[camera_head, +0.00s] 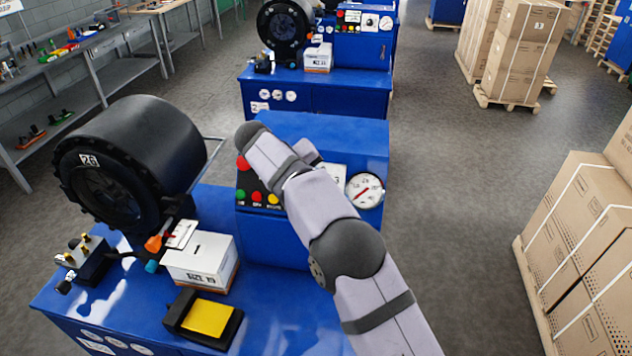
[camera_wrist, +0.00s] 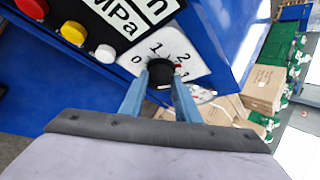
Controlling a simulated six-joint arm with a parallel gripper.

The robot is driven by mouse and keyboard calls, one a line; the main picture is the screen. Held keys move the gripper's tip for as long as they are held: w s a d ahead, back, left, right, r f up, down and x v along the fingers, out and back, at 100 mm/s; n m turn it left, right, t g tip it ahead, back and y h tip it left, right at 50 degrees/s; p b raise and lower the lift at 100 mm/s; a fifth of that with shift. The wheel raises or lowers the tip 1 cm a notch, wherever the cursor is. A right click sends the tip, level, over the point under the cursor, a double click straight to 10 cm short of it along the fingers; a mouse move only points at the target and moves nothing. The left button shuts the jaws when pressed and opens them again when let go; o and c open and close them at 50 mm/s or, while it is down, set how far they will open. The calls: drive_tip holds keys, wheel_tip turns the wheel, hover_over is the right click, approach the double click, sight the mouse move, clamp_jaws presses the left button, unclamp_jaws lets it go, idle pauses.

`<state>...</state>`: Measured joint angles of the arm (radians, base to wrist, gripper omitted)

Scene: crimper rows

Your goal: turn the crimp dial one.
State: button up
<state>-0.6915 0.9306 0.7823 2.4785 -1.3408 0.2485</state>
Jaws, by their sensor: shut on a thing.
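The crimp dial is a black knob (camera_wrist: 160,72) on a white plate (camera_wrist: 196,62) marked 0, 1, 2 and 3 in the wrist view. My gripper (camera_wrist: 160,84) is shut on the knob, one blue-grey finger on each side. A small red mark shows at the knob's right, near the 2 and 3; I cannot tell exactly which number the knob points at. In the head view my arm covers the knob and the fingertips; only the right part of the dial plate (camera_head: 335,176) with a 3 shows.
Red, green and yellow buttons (camera_head: 257,197) sit left of the dial on the blue panel. A round gauge (camera_head: 365,190) is to its right. A black crimper head (camera_head: 130,165), a white box (camera_head: 201,262) and a yellow pedal (camera_head: 207,318) stand on the left side of the blue bench.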

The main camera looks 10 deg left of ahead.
drive_tip(key=shift+d+m+g+y, duration=0.15)
drive_tip(key=shift+m+g+y, duration=0.25)
drive_tip(key=shift+m+y, duration=0.45)
drive_tip(key=shift+m, duration=0.25)
drive_tip(key=o, duration=1)
drive_tip(key=shift+o, duration=0.2)
drive_tip(key=shift+r, duration=0.1)
drive_tip(key=b+v, duration=0.1)
drive_tip(key=v, duration=0.6)
